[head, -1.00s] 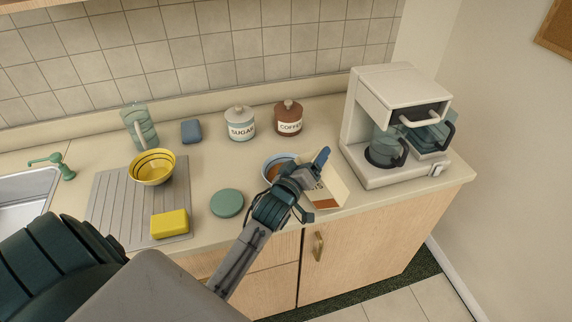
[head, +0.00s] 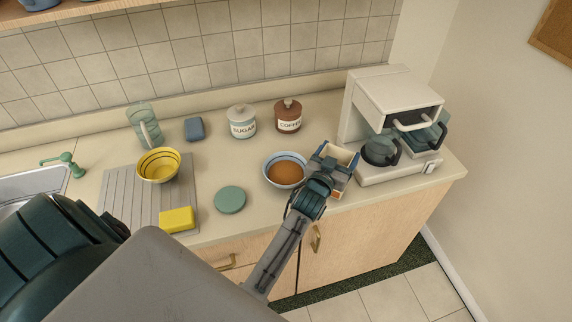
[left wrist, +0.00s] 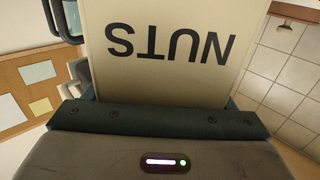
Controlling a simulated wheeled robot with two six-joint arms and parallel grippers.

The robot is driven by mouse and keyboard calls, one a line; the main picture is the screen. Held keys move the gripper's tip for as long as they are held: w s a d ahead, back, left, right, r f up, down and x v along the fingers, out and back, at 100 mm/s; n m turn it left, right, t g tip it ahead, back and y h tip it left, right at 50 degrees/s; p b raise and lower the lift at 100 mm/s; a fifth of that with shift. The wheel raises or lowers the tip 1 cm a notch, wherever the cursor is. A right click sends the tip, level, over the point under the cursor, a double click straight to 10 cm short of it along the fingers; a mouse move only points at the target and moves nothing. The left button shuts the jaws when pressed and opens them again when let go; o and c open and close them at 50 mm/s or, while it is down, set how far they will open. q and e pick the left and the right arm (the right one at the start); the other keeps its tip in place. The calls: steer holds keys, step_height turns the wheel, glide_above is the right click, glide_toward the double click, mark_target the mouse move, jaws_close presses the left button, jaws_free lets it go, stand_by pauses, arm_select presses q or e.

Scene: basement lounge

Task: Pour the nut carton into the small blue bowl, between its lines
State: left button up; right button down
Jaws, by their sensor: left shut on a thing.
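The nut carton (head: 341,154) is in my left gripper (head: 328,168), which is shut on it. It is held close to upright at the right side of the small blue bowl, its open top showing in the head view. In the left wrist view the carton (left wrist: 170,45) shows its "NUTS" lettering upside down. The small blue bowl (head: 270,177) stands on the counter with a brown fill (head: 286,173) inside. A line shows near its rim; I cannot tell exactly how the fill stands against the lines. My right gripper is not in view.
The coffee maker (head: 392,98) stands just right of the carton. Sugar (head: 242,121) and coffee (head: 288,116) jars stand behind the bowl. A green disc (head: 230,199), a yellow bowl (head: 158,165) and a yellow sponge (head: 177,219) are to the left.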

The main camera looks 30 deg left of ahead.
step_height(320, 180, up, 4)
steer(key=p, duration=0.4)
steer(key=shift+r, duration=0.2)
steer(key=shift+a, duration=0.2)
